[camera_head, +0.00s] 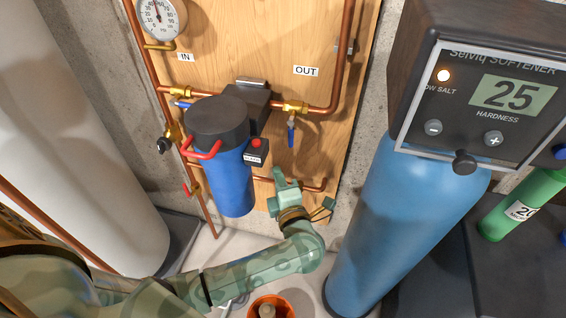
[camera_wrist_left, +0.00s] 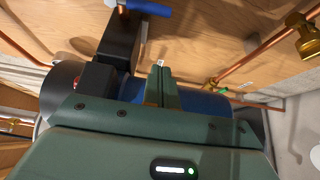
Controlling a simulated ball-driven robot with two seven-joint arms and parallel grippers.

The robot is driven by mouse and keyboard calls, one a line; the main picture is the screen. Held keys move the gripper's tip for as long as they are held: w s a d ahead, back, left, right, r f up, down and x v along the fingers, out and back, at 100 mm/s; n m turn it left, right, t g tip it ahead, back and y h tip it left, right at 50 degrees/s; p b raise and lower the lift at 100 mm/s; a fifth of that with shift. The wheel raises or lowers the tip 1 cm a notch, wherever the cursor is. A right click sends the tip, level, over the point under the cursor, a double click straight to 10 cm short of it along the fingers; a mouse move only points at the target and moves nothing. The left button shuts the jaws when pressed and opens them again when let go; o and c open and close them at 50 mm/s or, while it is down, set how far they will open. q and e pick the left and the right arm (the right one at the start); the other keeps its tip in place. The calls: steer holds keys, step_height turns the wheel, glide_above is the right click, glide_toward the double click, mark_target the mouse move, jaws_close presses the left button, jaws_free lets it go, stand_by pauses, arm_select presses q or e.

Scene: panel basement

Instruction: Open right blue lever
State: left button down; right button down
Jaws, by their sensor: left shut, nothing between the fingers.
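The right blue lever (camera_head: 291,133) hangs down from the brass valve (camera_head: 293,107) on the copper pipe under the OUT label. Another blue lever (camera_head: 182,104) sits on the left pipe near the filter. My left gripper (camera_head: 279,177) is below the right blue lever and apart from it, in front of the wooden panel. Its fingers (camera_wrist_left: 161,84) are shut and empty in the left wrist view. A blue handle (camera_wrist_left: 146,8) shows at the top edge of that view, beyond the fingertips; I cannot tell for certain which lever it is. My right gripper is not in view.
The blue filter canister (camera_head: 229,182) with red handles and a black cap (camera_head: 217,120) stands close left of my gripper. A lower copper pipe (camera_head: 313,184) runs behind it. The blue softener tank (camera_head: 405,215) is to the right. An orange bucket (camera_head: 285,302) is below.

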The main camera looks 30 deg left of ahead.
mark_target(291, 134)
arm_select(q)
steer(key=w+a+b, duration=0.3)
steer(key=w, duration=0.5)
steer(key=shift+w, duration=0.15)
stand_by(0.4)
steer(key=shift+d+n, duration=0.3)
